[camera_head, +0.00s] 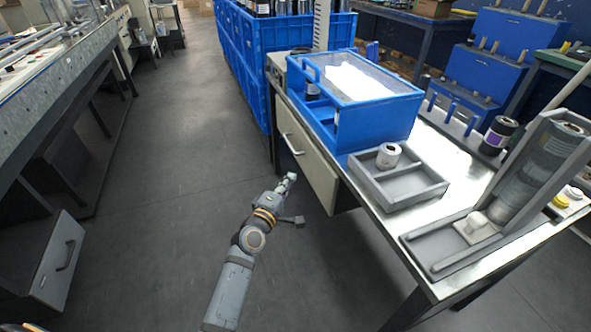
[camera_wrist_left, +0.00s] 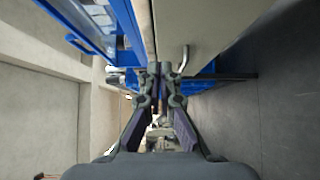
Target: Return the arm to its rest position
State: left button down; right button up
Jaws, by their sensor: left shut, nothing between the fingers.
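My left gripper (camera_head: 291,178) is in front of the workbench drawer, out over the floor and beside the bench's left edge. Its arm comes in from the bottom of the head view. In the left wrist view, the left gripper (camera_wrist_left: 159,70) has its fingertips together with nothing between them. The drawer front (camera_head: 307,160) with its metal handle is close to the gripper; the handle (camera_wrist_left: 184,58) also shows in the wrist view. My right gripper is not in view.
On the bench stand a blue box (camera_head: 375,118) with a clear lid, a grey divided tray (camera_head: 410,190) with a white roll (camera_head: 388,156), and a grey roll wrapper (camera_head: 535,175). Blue crates (camera_head: 247,65) stand behind. The floor (camera_head: 170,200) to the left is clear.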

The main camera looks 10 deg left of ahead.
pick_arm(q)
jog(key=shift+s+a, duration=0.15)
jog(key=shift+s, duration=0.65)
